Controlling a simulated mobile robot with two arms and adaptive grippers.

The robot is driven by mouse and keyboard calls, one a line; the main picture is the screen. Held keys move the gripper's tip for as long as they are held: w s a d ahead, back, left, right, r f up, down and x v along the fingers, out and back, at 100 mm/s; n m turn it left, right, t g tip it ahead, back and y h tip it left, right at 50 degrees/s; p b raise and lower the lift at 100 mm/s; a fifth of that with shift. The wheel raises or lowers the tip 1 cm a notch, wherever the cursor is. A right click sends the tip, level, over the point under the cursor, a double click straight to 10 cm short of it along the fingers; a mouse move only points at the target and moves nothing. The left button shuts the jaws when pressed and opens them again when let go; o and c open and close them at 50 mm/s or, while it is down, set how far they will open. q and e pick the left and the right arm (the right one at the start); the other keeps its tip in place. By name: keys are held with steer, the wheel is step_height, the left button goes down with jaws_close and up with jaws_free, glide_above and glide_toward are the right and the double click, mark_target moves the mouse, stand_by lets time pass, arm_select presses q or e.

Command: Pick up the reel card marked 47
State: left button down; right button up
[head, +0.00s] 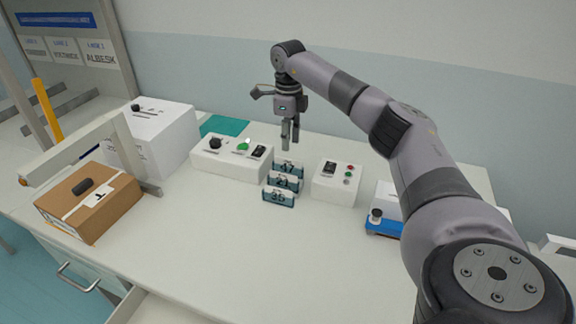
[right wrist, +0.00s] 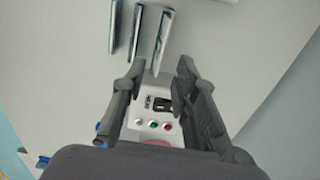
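Three reel cards stand upright in a short row on the white worktop. The rearmost card (head: 290,166) seems to read 47, though its label is small. The middle card (head: 285,183) and the front card (head: 278,197), which looks like 36 or 35, stand before it. My right gripper (head: 290,146) hangs pointing down just above and behind the rearmost card, apart from it. In the right wrist view its fingers (right wrist: 161,70) are spread with nothing between them, and the cards show edge-on beyond the tips, the nearest card (right wrist: 163,40) closest. My left gripper is out of view.
A control box with a green button (head: 232,158) stands left of the cards, and a smaller button box (head: 337,183) to the right. A cardboard box (head: 87,203), a white machine (head: 158,138) and a blue-based device (head: 382,226) are farther out. The front worktop is clear.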

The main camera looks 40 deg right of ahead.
steer(key=shift+f, duration=0.75)
steer(key=shift+w+f+p, duration=0.1)
steer(key=shift+f+p, duration=0.65)
steer(key=shift+f, duration=1.95)
steer(key=shift+c, duration=0.2)
jaws_close()
